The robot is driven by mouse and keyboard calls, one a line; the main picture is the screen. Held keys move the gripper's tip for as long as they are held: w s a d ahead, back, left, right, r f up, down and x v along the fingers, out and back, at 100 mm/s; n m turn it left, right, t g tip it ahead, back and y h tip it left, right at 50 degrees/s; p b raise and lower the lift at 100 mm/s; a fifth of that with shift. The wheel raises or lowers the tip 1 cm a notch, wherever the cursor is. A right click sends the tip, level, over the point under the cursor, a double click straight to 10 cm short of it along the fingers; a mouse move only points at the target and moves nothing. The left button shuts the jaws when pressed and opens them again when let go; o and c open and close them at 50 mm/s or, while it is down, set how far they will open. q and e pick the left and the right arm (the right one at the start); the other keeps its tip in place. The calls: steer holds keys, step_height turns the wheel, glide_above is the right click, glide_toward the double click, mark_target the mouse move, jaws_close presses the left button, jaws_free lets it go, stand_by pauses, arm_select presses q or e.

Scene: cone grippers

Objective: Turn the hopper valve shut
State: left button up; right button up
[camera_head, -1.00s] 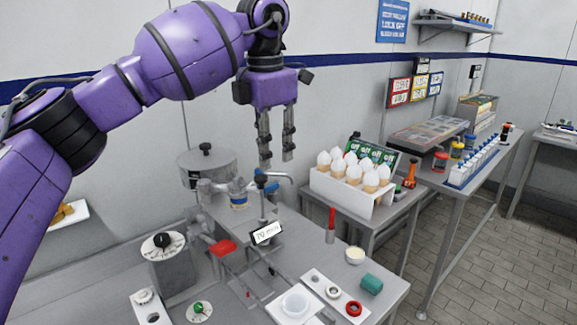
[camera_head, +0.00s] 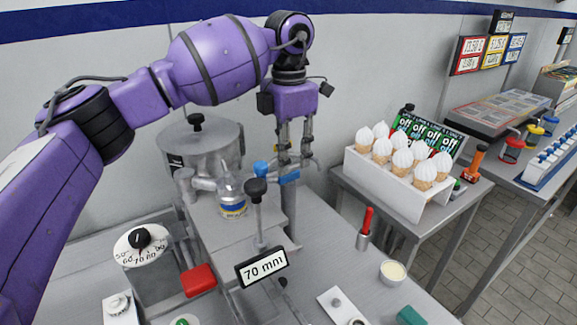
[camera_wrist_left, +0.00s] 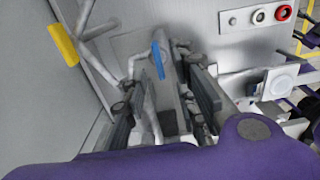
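The grey hopper (camera_head: 205,150), a lidded drum, stands against the wall at the upper left. A pipe leads from it to a blue valve handle (camera_head: 289,178), with a blue knob (camera_head: 261,168) just left of it. My left gripper (camera_head: 294,161) points down over the pipe, its fingers apart just above the blue handle. In the left wrist view the blue handle (camera_wrist_left: 158,60) lies between the fingers, with a gap on each side; I cannot tell if anything touches. The right gripper is not in view.
A black-knobbed lever (camera_head: 257,195), a 70 mm sign (camera_head: 262,267) and a red block (camera_head: 198,280) stand in front of the valve. A jar (camera_head: 231,200) sits left. A cone rack (camera_head: 395,185) stands right. A dial (camera_head: 141,243) is at front left.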

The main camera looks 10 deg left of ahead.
mark_target(289, 177)
arm_select(q)
step_height(289, 177, down, 3)
steer(key=shift+w+r, duration=0.1)
steer(key=shift+r, duration=0.1)
steer(key=shift+f, duration=0.6)
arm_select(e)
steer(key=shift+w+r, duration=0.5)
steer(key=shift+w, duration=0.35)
arm_select(q)
jaws_close()
